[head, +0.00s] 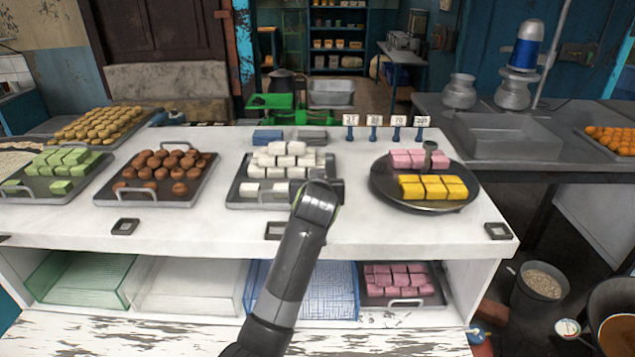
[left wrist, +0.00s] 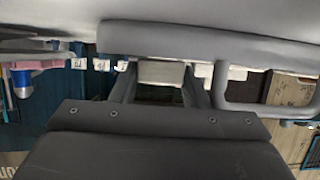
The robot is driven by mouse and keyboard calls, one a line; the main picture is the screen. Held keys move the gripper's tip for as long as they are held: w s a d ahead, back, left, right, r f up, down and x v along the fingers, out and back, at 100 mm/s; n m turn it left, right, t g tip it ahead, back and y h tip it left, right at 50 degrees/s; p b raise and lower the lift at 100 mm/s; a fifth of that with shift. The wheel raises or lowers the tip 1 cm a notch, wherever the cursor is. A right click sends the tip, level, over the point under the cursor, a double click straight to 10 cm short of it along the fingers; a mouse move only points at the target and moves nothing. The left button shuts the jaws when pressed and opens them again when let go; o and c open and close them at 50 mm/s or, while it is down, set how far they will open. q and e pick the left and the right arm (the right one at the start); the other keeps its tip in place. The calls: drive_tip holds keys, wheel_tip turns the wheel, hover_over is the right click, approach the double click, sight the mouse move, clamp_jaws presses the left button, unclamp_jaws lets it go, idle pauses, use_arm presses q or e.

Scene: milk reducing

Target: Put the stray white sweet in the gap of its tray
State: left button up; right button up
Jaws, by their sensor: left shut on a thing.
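A dark tray (head: 262,205) of white sweets (head: 287,150) stands at the middle of the white counter, with sweets stacked in its back part. My left arm crosses in front of the tray's right side, and the left gripper (head: 330,187) is at its front right, its fingers mostly hidden behind the wrist. In the left wrist view, the left gripper (left wrist: 158,85) is shut on a white sweet (left wrist: 160,72), held between the two fingers. The tray's grey rim and handle (left wrist: 222,85) are close beside it. The gap is hidden from me. My right gripper is not in view.
A round dark plate (head: 388,196) with pink and yellow sweets stands to the right. A tray of brown balls (head: 158,200) and one of green sweets stand to the left. Price tags (head: 373,121) line the back. The counter front is mostly clear.

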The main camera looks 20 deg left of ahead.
use_arm(q)
drive_tip(key=o, duration=1)
drive_tip(key=shift+s+f, duration=0.1)
drive_tip(key=shift+f, duration=0.25)
drive_tip(key=shift+c, duration=0.2)
drive_tip(key=shift+r, duration=0.7)
drive_tip(key=b+v, duration=0.2)
drive_tip(key=v, duration=0.8)
drive_tip(key=shift+s+r, duration=0.1)
drive_tip(key=shift+s, duration=0.05)
drive_tip(key=shift+v, duration=0.75)
drive_tip(key=shift+a, duration=0.1)
